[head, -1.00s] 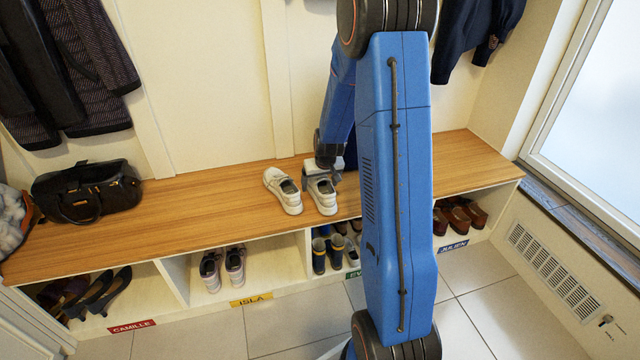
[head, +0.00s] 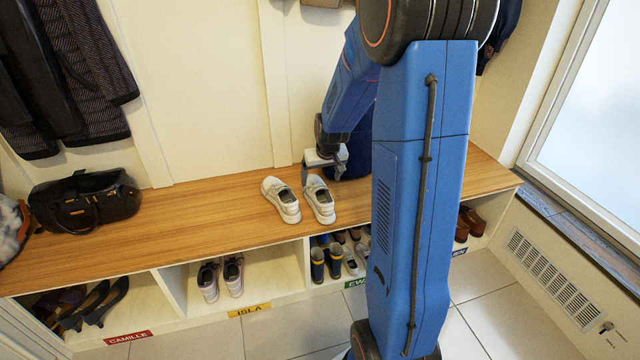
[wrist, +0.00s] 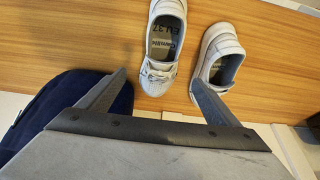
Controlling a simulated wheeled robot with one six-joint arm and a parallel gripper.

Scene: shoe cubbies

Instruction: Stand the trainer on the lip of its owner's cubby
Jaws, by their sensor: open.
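Two white trainers stand side by side on the wooden bench top, the left trainer (head: 281,200) and the right trainer (head: 318,201). In the wrist view the right trainer (wrist: 162,45) appears on the left; its insole shows "EU 37" and a smaller word I cannot read surely. The other trainer (wrist: 222,58) is beside it. My gripper (head: 322,168) is open and empty, just behind and above the right trainer on the wall side. Its spread fingers (wrist: 158,85) show in the wrist view. The cubbies below have name labels: Camille (head: 128,339), Isla (head: 249,310), a green one partly hidden (head: 355,283).
The Camille cubby holds dark heels (head: 98,303), the Isla cubby pale shoes (head: 221,279). Small boots (head: 326,262) and other shoes fill the green-labelled cubby. A black bag (head: 84,199) sits on the bench left; a dark blue item (wrist: 85,105) lies beside my gripper. My arm hides part of the right.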

